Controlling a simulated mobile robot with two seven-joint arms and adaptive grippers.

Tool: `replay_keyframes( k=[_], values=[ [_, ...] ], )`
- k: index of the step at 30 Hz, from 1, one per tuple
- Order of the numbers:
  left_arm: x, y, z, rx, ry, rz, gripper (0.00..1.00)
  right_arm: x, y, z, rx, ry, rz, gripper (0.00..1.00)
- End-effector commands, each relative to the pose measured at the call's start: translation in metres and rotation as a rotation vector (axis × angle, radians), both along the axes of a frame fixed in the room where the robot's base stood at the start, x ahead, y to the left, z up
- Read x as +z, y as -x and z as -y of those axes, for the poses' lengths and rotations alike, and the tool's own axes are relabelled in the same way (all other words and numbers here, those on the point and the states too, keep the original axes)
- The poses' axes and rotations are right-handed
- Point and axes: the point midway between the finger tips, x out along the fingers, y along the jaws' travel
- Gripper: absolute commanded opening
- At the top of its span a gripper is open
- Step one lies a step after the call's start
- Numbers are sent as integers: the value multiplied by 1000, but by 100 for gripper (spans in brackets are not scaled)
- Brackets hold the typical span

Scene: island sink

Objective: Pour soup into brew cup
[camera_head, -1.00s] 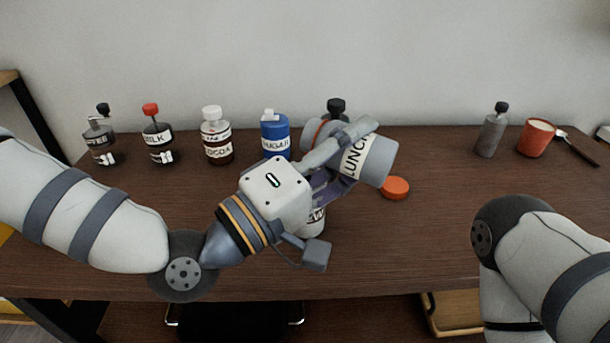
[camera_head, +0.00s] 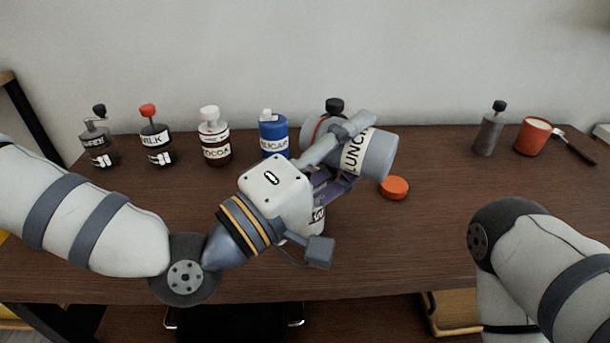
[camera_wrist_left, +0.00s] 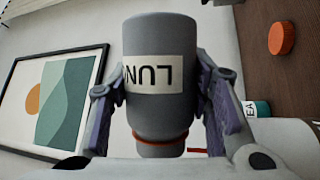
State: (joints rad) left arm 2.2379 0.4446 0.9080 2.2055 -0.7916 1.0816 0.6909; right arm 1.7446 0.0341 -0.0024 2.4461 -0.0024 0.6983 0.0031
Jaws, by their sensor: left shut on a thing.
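My left gripper (camera_head: 348,145) is shut on the grey lunch container (camera_head: 378,158), labelled "LUNCH". The container is lifted above the table and lies nearly on its side, with its orange-ringed narrow end to the left. In the left wrist view the container (camera_wrist_left: 160,50) sits between both fingers, narrow end at the bottom. A pale labelled cup (camera_head: 318,214), apparently the brew cup, stands below the gripper and is mostly hidden by it. The container's mouth and any soup cannot be seen. My right gripper is out of view; only that arm shows.
An orange lid (camera_head: 394,187) lies right of the cup. Along the back stand a milk bottle (camera_head: 155,143), cocoa bottle (camera_head: 216,140), blue sugar bottle (camera_head: 273,135) and other bottles. A grey bottle (camera_head: 488,133) and red cup (camera_head: 532,137) stand at right. The middle right is clear.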

Motion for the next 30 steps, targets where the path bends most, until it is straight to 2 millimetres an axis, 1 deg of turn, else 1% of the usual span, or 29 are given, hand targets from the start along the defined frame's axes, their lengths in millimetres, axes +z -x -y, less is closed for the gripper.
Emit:
replay_keyframes(
  k=[17,30],
  values=[
    [2,-1,2,1,34,-18,13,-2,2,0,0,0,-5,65],
    [0,-3,3,2,60,-35,13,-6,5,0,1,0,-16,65]
  ],
)
